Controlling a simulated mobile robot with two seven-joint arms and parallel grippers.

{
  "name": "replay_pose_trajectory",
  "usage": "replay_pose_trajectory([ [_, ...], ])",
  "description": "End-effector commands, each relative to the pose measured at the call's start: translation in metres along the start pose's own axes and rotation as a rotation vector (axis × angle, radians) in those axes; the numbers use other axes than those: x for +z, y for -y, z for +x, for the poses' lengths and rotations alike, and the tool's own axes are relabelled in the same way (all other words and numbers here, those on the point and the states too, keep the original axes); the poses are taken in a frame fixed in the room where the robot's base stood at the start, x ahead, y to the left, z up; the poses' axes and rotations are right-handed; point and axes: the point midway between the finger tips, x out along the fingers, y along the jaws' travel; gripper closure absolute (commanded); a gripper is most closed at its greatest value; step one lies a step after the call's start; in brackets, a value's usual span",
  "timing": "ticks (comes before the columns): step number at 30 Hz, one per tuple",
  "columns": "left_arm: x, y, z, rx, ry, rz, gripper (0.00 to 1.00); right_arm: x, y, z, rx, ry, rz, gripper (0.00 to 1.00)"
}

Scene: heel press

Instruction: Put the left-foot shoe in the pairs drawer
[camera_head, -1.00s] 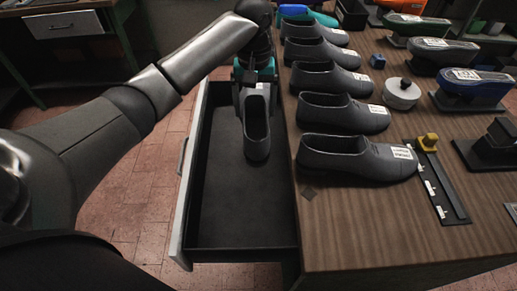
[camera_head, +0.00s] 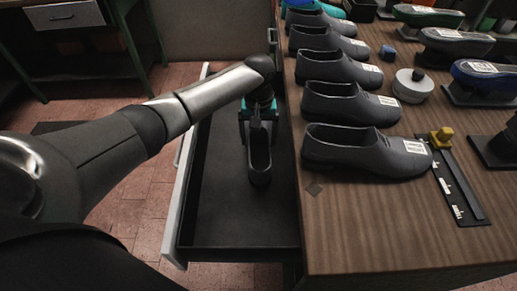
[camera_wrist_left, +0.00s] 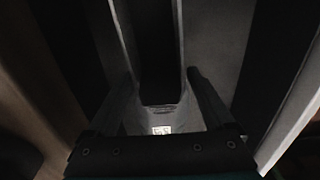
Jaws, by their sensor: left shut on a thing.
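A dark grey shoe (camera_head: 260,166) points down into the open drawer (camera_head: 228,220), with its heel end towards the camera. My left gripper (camera_head: 258,128) is shut on the shoe at its far end. In the left wrist view the shoe (camera_wrist_left: 160,112) sits between the two fingers of the gripper (camera_wrist_left: 164,104), with a white label near its toe. The shoe is within the drawer's walls; I cannot tell whether it touches the drawer floor. No other shoe shows in the drawer. My right gripper is out of view.
A row of several grey shoes (camera_head: 362,152) stands on the wooden bench (camera_head: 350,230) to the right of the drawer. A measuring strip with a yellow block (camera_head: 442,137), a round white tin (camera_head: 412,86) and shoe presses stand further right. The near part of the drawer is empty.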

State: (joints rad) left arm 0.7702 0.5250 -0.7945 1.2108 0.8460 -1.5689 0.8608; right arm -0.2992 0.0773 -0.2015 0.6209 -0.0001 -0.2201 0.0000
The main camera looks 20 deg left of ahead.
Motion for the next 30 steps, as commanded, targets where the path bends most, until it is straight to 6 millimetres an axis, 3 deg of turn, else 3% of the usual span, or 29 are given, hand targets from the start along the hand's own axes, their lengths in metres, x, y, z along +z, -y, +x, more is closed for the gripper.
replay_pose_trajectory([
  [11, -0.001, 0.000, 0.043, 0.001, -0.002, 0.000, 1.00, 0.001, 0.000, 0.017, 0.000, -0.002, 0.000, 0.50],
  [23, -0.001, -0.001, 0.046, 0.002, -0.002, 0.000, 1.00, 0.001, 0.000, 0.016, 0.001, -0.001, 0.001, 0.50],
  [24, 0.000, 0.000, 0.047, 0.000, 0.000, 0.000, 0.10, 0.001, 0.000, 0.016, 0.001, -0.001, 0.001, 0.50],
  [27, 0.000, 0.000, 0.047, 0.000, 0.000, 0.000, 0.00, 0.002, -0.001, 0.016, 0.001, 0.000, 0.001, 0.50],
  [30, 0.000, 0.000, 0.047, 0.000, 0.000, 0.000, 0.00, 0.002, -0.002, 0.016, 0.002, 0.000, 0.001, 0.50],
])
